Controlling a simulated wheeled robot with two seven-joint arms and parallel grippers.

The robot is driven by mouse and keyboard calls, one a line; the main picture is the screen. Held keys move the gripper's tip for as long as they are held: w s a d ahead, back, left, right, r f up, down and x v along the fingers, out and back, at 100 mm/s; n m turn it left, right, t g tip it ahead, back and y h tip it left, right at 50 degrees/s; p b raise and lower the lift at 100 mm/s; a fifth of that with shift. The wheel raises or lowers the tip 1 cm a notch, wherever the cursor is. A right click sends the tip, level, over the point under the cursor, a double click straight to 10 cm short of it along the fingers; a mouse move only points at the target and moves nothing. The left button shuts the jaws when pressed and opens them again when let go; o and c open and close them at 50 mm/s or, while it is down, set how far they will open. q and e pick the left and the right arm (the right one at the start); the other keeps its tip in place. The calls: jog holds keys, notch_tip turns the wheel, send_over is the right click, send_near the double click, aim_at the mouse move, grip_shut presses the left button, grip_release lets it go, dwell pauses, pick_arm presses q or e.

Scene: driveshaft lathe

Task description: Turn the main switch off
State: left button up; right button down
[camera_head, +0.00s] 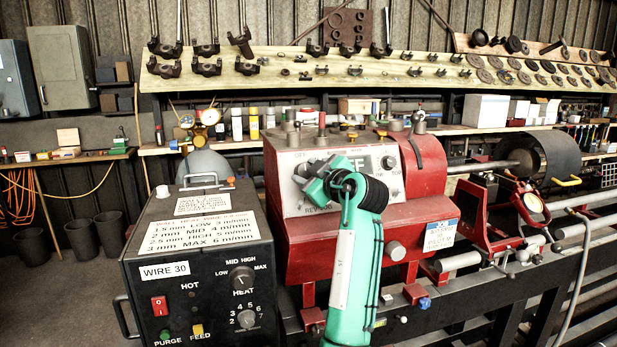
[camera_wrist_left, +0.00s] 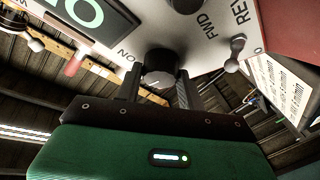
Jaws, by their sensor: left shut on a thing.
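The main switch looks to be the dark round knob (camera_wrist_left: 158,68) with a pale pointer mark on the white control panel in the left wrist view. Lettering that reads like "ON" upside down is beside it. My left gripper (camera_wrist_left: 158,90) is shut on this knob, one finger on each side. In the head view my left gripper (camera_head: 312,178) is up against the white panel (camera_head: 352,165) of the red lathe headstock (camera_head: 310,243), and its green arm hides part of the panel. The knob itself is hidden there. My right gripper is not in view.
A black heater box (camera_head: 205,265) labelled WIRE 30 stands close in front, left of my arm. In the left wrist view another knob (camera_wrist_left: 188,4) and a small lever (camera_wrist_left: 234,52) sit near FWD and REV. A dark display (camera_wrist_left: 88,20) is at upper left.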

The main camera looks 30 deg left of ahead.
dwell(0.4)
pick_arm(q)
jog(key=o, duration=1)
